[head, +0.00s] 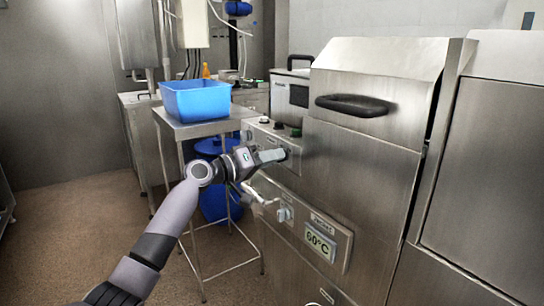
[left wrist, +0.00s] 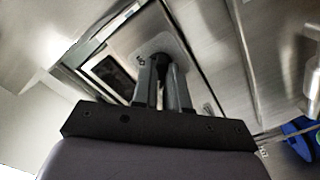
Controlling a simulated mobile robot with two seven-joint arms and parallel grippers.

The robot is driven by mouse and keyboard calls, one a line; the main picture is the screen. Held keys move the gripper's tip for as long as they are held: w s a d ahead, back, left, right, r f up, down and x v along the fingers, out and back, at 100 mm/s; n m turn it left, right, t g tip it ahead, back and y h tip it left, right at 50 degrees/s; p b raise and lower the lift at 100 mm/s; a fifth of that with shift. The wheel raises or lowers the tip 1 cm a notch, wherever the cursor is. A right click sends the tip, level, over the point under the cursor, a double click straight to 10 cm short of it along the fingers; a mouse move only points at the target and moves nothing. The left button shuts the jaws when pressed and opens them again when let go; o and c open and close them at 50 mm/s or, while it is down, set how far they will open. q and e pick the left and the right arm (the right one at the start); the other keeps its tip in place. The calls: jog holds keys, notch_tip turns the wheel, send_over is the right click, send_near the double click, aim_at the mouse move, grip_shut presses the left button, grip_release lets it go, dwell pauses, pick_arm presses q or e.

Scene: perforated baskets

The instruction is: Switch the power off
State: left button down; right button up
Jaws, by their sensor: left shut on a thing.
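A power knob (head: 284,214) sits on the lower front panel of the steel machine, left of a display (head: 322,243) that reads 60°C. In the left wrist view, the two fingers of my left gripper (left wrist: 162,72) are close together on the dark knob (left wrist: 160,57), which stands on a light plate beside the dark display (left wrist: 108,70). The fingers hide part of the knob, so its exact turn cannot be told. My right gripper is not in view.
The steel machine (head: 360,170) with a black handle (head: 352,105) fills the right side. A blue basket (head: 196,103) stands on a steel table (head: 205,128) behind my left arm. A blue bin (head: 218,203) is under it. The floor at left is clear.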

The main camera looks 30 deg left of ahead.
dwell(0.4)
pick_arm(q)
jog(key=c, duration=1.1)
grip_release()
jog(key=shift+c, duration=0.2)
jog(key=shift+s, duration=0.1)
jog(key=b+v, duration=0.1)
jog(key=v, duration=0.6)
